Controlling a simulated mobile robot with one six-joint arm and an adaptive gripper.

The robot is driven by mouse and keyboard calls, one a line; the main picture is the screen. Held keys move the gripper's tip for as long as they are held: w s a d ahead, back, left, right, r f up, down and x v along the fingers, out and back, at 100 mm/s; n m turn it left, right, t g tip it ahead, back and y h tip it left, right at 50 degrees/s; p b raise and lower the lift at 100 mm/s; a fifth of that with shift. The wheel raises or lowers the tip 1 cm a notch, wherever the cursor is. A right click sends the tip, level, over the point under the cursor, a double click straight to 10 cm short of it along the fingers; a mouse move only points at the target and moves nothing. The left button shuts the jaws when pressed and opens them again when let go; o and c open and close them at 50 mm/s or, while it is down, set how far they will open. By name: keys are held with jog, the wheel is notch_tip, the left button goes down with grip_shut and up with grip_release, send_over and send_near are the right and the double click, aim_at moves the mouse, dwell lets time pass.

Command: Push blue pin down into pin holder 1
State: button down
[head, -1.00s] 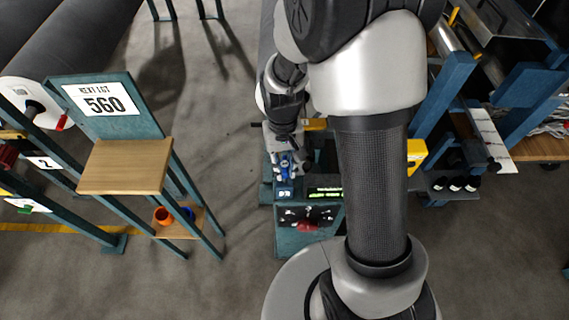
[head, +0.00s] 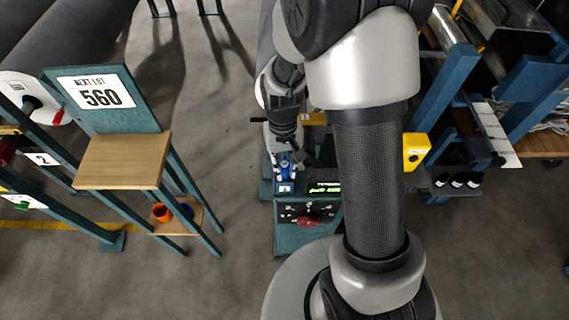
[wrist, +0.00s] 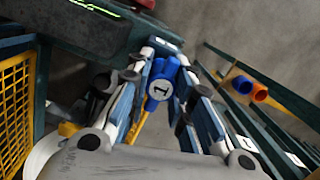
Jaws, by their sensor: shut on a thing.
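The blue pin (wrist: 169,70) shows between my fingers in the wrist view, with a round white disc marked 1 at its near end. My gripper (wrist: 171,60) is shut on it. In the head view my gripper (head: 287,155) is over the teal stand, with small blue parts (head: 286,171) at its tips. Pin holder 1 cannot be told apart from the pin and fingers, so I cannot tell how deep the pin sits.
The teal stand (head: 291,237) carries a green-lit display (head: 325,188) and a red part (head: 307,221). A wooden shelf (head: 122,162) with a 560 sign (head: 100,94) is left. Orange (head: 161,212) and blue cups sit below it. A yellow box (head: 415,151) is right.

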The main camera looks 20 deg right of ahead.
jog(key=shift+f, duration=0.1)
jog(key=c, duration=1.3)
grip_release()
jog(key=shift+c, duration=0.2)
notch_tip(320, 180, up, 12)
jog(key=w, duration=0.1)
jog(key=shift+w, duration=0.15)
jog(key=shift+d, duration=0.1)
jog(key=s+r+n+t, duration=0.1)
jog(key=s+r+t, duration=0.5)
jog(key=s+r, duration=0.7)
jog(key=s, duration=0.3)
jog(key=shift+s, duration=0.3)
